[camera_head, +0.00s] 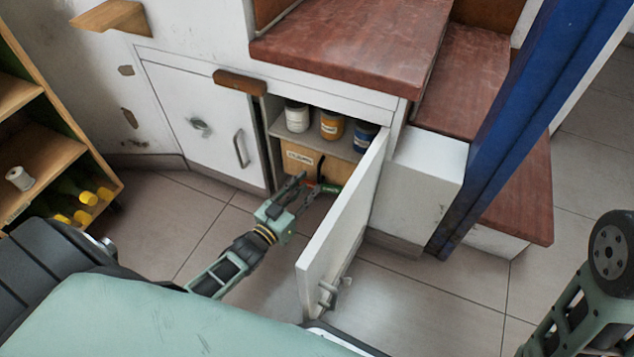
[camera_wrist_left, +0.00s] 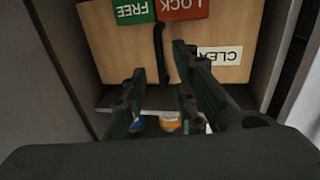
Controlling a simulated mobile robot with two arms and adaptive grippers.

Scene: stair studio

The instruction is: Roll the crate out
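The wooden crate (camera_head: 337,170) sits inside the open cupboard under the stairs, below a shelf. Its front carries a white label reading CLEAN. In the left wrist view the crate front (camera_wrist_left: 110,60) fills the upper part, with a green FREE tag (camera_wrist_left: 133,11), a red LOCK tag (camera_wrist_left: 182,8) and a narrow black lever or handle (camera_wrist_left: 160,52). My left gripper (camera_head: 303,190) is at the crate's front. In the wrist view its fingers (camera_wrist_left: 162,70) are open, one on each side of the black piece; contact cannot be told. My right gripper is out of view.
The cupboard door (camera_head: 343,225) stands open just right of my left gripper. Jars (camera_head: 331,125) stand on the shelf (camera_head: 345,150) above the crate. A closed door (camera_head: 195,110) is at left, and a blue post (camera_head: 520,110) at right. The tiled floor in front is clear.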

